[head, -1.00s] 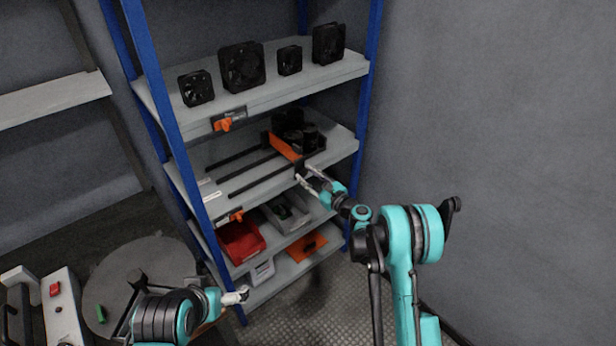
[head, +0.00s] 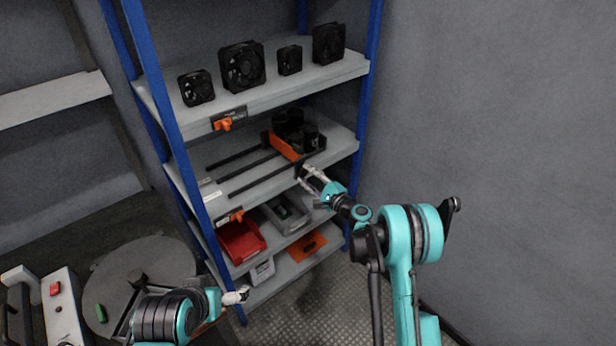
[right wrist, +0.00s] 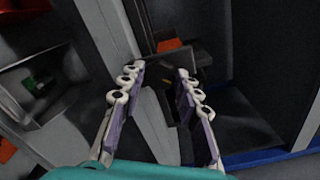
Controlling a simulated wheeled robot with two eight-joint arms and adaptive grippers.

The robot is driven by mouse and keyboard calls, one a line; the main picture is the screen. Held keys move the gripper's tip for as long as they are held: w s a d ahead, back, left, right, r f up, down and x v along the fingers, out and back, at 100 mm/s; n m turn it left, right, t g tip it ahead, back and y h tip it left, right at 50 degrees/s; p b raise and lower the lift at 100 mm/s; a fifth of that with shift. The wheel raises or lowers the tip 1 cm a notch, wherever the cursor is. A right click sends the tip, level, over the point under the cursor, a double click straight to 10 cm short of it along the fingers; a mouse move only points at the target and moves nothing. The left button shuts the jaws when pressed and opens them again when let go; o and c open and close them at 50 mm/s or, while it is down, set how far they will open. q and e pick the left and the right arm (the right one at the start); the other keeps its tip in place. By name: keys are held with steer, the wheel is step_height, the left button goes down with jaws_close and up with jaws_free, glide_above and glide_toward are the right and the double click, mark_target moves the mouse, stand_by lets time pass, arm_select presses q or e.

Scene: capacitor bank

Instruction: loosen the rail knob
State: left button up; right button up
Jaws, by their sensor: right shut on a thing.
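The orange-fronted carriage (head: 285,146) sits on dark rails (head: 247,160) on the middle shelf and carries black round parts (head: 295,130). My right gripper (head: 305,172) is at the shelf's front edge, just below the carriage's right end. It is shut on a small dark part there, which I take to be the rail knob; the knob's outline is hard to make out. In the right wrist view, the gripper's two pale fingers (right wrist: 161,76) stand on either side of dark parts. My left gripper (head: 238,296) is low, near the shelf's front left post, away from the rails; its opening is unclear.
Several black fans (head: 242,66) stand on the shelf above. A blue post (head: 371,80) bounds the right side. A round table (head: 140,275) is at lower left.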

steer(key=n, duration=1.2)
steer(key=shift+f, duration=0.15)
stand_by(0.3)
steer(key=o, duration=1.1)
steer(key=shift+s+d, duration=0.1)
steer(key=v, duration=1.1)
steer(key=shift+s+d, duration=0.15)
steer(key=shift+s, duration=0.15)
